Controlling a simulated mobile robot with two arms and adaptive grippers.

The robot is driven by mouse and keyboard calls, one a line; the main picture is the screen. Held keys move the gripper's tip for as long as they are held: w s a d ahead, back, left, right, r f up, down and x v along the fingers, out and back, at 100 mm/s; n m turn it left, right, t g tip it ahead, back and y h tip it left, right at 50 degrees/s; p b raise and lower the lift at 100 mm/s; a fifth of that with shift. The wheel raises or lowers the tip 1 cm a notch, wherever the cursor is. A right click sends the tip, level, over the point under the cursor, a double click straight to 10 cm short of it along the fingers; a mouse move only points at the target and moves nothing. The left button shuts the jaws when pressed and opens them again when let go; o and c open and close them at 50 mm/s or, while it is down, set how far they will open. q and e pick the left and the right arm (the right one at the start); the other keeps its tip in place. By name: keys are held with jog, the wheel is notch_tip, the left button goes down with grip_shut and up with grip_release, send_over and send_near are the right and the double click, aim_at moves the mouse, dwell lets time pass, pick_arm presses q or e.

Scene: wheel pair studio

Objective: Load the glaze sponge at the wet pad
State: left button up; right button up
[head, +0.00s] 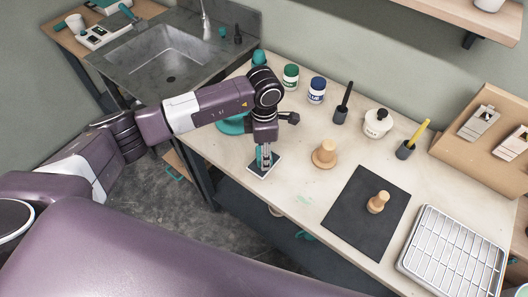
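The wet pad (254,172), a small dark slab with a pale rim, lies near the front edge of the bench. My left gripper (265,156) points straight down over it. Its fingers are close together around a small teal piece, which looks like the glaze sponge (260,160). The fingers hide most of this piece. I cannot tell whether its lower end touches the pad. My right gripper is not in view.
A teal bowl (232,126) is partly behind my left arm. Green (291,77) and blue (316,90) jars stand behind. A wooden knob (325,153), a black mat (350,226) bearing another wooden piece (378,202), and a white rack (452,258) lie right.

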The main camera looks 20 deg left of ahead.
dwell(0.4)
pick_arm(q)
jog(key=shift+f+b, duration=0.5)
jog(key=shift+b, duration=0.05)
jog(key=shift+s+f, duration=0.1)
dwell(1.7)
notch_tip(320, 180, up, 2)
jog(key=shift+p, duration=0.35)
jog(key=shift+r+p, duration=1.3)
jog(key=shift+r, duration=1.25)
jog(key=shift+r, duration=0.15)
